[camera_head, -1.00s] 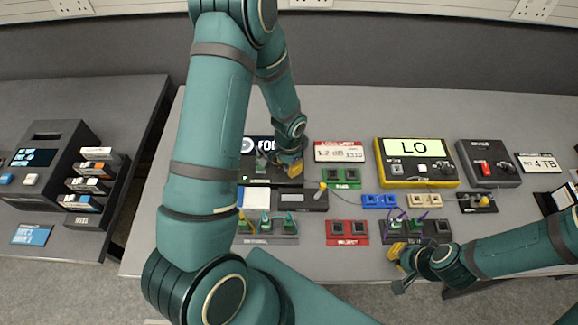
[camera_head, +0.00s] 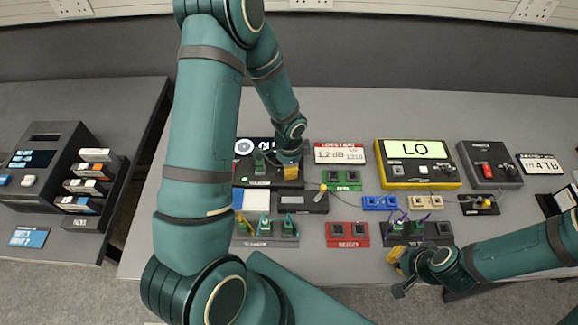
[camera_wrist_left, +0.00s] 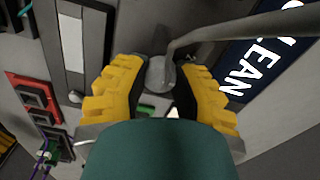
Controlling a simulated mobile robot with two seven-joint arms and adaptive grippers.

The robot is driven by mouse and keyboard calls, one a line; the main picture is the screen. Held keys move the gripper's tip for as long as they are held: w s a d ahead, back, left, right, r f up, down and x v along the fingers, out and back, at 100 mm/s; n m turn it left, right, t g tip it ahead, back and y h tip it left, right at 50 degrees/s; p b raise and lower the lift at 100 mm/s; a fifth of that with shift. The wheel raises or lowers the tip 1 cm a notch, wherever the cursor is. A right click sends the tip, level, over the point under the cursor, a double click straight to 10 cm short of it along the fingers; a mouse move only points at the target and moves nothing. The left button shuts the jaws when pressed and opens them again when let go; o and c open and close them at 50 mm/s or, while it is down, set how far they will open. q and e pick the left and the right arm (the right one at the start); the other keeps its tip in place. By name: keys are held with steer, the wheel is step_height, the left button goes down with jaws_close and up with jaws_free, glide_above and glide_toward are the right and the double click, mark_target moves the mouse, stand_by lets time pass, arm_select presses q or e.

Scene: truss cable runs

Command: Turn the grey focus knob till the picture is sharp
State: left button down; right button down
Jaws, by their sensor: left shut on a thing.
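In the left wrist view, the grey focus knob (camera_wrist_left: 160,72) sits between the yellow fingers of my left gripper (camera_wrist_left: 158,90), which is shut on it. In the head view my left gripper (camera_head: 290,168) is at the right end of a dark unit (camera_head: 250,182), and it hides the knob there. Behind it stands a dark screen (camera_head: 243,147) with a white round mark and white lettering, partly covered by my arm. In the left wrist view the screen (camera_wrist_left: 240,75) shows crisp letters "LEAN". My right gripper (camera_head: 398,262) hangs at the table's front edge, apart from the knob; its opening is unclear.
A yellow meter (camera_head: 417,173) reading "LO" and a dark box with a red switch (camera_head: 487,163) stand to the right. Red (camera_head: 347,235), green (camera_head: 342,180) and blue (camera_head: 380,203) socket blocks lie near my left gripper. A side table with a cartridge rack (camera_head: 85,190) is at left.

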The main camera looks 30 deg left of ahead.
arm_select(q)
steer(key=c, duration=0.6)
jaws_free()
steer(key=shift+c, duration=0.2)
step_height(320, 180, up, 12)
steer(key=shift+s, duration=0.1)
stand_by(0.3)
